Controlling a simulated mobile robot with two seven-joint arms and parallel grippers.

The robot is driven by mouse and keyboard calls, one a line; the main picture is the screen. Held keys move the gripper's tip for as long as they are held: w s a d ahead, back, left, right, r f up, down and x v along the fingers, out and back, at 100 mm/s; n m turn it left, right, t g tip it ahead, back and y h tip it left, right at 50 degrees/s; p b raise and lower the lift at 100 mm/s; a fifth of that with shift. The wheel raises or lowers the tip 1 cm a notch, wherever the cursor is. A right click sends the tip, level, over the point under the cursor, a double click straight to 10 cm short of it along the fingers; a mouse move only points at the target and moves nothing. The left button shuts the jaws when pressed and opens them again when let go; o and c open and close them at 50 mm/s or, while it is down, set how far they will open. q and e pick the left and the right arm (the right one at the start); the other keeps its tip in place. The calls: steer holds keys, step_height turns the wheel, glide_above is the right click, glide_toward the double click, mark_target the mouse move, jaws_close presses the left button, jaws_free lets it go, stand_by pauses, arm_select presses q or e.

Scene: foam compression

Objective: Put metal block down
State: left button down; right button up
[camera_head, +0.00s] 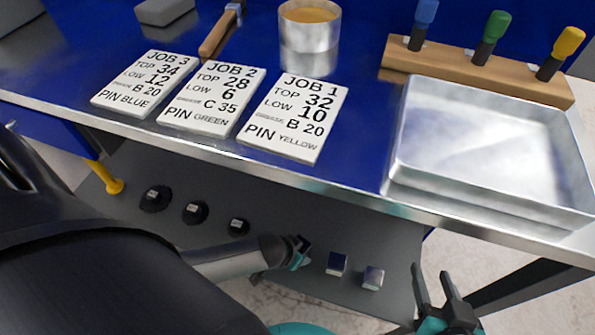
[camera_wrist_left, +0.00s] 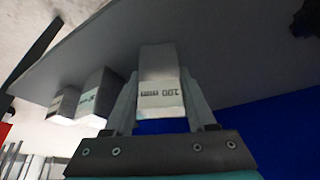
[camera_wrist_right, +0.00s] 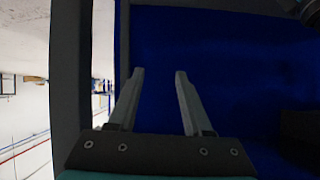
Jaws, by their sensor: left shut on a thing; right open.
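My left gripper (camera_head: 301,246) is low at the grey lower shelf (camera_head: 130,162) and shut on a metal block. In the left wrist view, this pale block (camera_wrist_left: 160,82) with a printed label stands between the fingers, its far end against the grey shelf; I cannot tell whether it touches. Two similar metal blocks (camera_head: 336,263) and (camera_head: 373,278) stand on the shelf right of the left gripper. They also show in the left wrist view (camera_wrist_left: 95,98). My right gripper (camera_head: 431,271) is open and empty, in front of the bench at the right.
Three black round pieces (camera_head: 155,198) lie on the shelf to the left. The blue bench top (camera_head: 365,125) above carries three job cards (camera_head: 295,118), a metal tray (camera_head: 485,185), a metal can (camera_head: 310,45) and a wooden rack (camera_head: 470,72) with coloured-handled tools.

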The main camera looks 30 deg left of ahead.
arm_select(q)
steer(key=shift+c, duration=1.1)
jaws_free()
arm_select(e)
steer(key=shift+a, duration=0.1)
arm_select(q)
steer(key=shift+s+r+p, duration=0.15)
steer(key=shift+r+p, duration=0.15)
steer(key=shift+r, duration=0.05)
steer(key=shift+p+v, duration=0.65)
steer(key=shift+v, duration=0.2)
arm_select(e)
steer(key=s+d+g+h+p, duration=0.3)
steer(key=s+d+g, duration=0.2)
steer(key=d+g, duration=0.15)
arm_select(q)
steer(key=s+d+r+p, duration=0.1)
steer(key=s+r, duration=0.2)
steer(key=r, duration=0.4)
steer(key=s+d+r+g+p, duration=0.1)
steer(key=s+r+p, duration=0.1)
steer(key=r, duration=0.5)
steer(key=shift+s+d+g+y, duration=0.3)
steer(key=shift+s, duration=0.3)
arm_select(e)
step_height(320, 180, down, 10)
steer(key=s+d+g, duration=0.1)
steer(key=shift+s+r+m+h, duration=0.25)
steer(key=shift+s+m+h, duration=0.05)
steer(key=shift+s, duration=0.1)
